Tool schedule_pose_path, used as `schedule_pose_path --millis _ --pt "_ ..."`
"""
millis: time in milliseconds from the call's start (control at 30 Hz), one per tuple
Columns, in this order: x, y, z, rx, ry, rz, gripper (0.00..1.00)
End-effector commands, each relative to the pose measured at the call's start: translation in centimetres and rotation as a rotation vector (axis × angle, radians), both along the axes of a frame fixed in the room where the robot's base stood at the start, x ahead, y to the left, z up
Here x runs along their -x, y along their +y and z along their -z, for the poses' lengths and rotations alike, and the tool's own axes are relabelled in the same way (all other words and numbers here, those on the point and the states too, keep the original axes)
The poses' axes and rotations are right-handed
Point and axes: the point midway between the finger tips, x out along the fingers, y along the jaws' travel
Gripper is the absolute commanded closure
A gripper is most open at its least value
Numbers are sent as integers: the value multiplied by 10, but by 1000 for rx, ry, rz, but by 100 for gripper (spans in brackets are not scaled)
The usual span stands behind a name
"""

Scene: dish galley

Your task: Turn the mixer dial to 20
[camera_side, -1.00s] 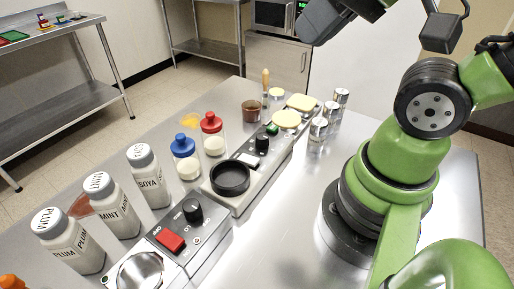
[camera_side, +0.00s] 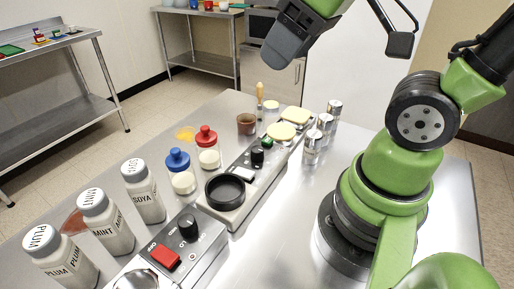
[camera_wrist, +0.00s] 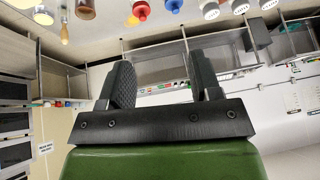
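Two control units with black dials stand in a line on the steel bench; I cannot tell for certain which is the mixer. The near unit has a black dial (camera_side: 188,227), a red switch (camera_side: 165,257) and a steel bowl (camera_side: 138,281) cut by the frame edge. The far unit has a black round dish (camera_side: 225,190), a small black dial (camera_side: 257,156) and a green button (camera_side: 267,142). The dial settings are too small to read. My gripper (camera_side: 284,48) is high above the bench, apart from both dials. In the wrist view its fingers (camera_wrist: 163,82) are apart and empty.
Labelled shakers, such as SOYA (camera_side: 143,192), stand left of the near unit. Blue-topped (camera_side: 180,172) and red-topped (camera_side: 207,148) bottles stand beside the far unit. Metal cans (camera_side: 313,146) stand to its right. Bare bench lies between the units and my base.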

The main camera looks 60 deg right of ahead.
Motion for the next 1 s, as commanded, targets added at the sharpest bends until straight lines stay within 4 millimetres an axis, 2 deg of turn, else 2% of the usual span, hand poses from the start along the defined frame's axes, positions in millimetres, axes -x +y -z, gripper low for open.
schedule_pose_path --millis 100,300,500,600,767,867,1000 --pt "-27 -13 21 203 81 -316 42" --pt "-63 -36 70 453 197 -935 42" --pt "-82 -56 125 555 250 -1515 42" --pt "-85 -61 144 568 247 -1711 42" --pt "-87 -66 160 573 238 -1858 42" --pt "-86 -66 169 572 236 -1875 42" --pt "-85 -65 191 567 238 -1874 42"
